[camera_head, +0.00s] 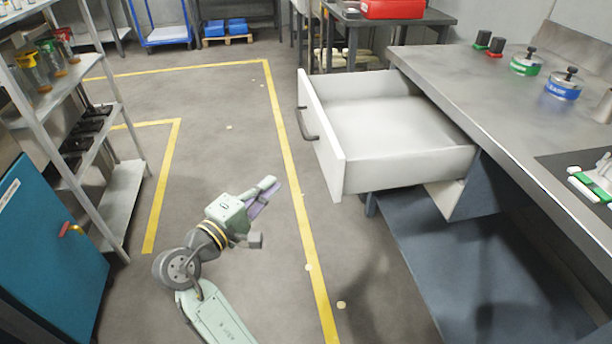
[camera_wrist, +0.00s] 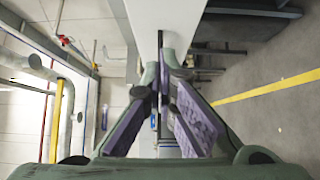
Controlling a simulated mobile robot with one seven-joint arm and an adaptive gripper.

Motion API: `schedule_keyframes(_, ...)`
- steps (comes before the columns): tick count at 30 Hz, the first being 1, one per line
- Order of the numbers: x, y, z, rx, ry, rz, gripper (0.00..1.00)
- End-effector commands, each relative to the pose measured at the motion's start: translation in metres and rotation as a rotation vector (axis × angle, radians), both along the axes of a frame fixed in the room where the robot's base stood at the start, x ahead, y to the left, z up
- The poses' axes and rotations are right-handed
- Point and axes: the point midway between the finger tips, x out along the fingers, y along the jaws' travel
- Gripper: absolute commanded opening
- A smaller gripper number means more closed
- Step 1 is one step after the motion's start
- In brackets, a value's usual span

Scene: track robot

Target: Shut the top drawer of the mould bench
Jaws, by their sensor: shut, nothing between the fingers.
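The top drawer (camera_head: 395,135) of the mould bench (camera_head: 480,85) is pulled well out to the left. It is white inside and looks empty. Its front panel (camera_head: 322,140) faces left and carries a dark bar handle (camera_head: 307,124). My gripper (camera_head: 270,184) is shut and empty, in front of the drawer and apart from it, to the lower left of the handle. In the wrist view my fingertips (camera_wrist: 159,72) meet, with a white panel (camera_wrist: 165,18) ahead that looks like the drawer front.
Green and blue tins (camera_head: 563,88) stand on the bench top. A steel shelf rack (camera_head: 125,190) and a teal cabinet (camera_head: 50,260) stand at the left. A red crate (camera_head: 392,8) sits on a table behind. The floor between rack and drawer is clear, with yellow lines.

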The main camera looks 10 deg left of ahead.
Motion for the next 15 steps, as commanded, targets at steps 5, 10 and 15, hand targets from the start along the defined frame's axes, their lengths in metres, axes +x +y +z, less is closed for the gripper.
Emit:
schedule_keyframes(5,0.015,-0.011,0.001,-0.004,0.002,-0.01,0.0)
schedule_keyframes(10,0.046,-0.027,0.002,-0.003,0.0,-0.01,0.0)
schedule_keyframes(15,0.08,-0.043,0.003,-0.003,-0.001,-0.008,0.0)
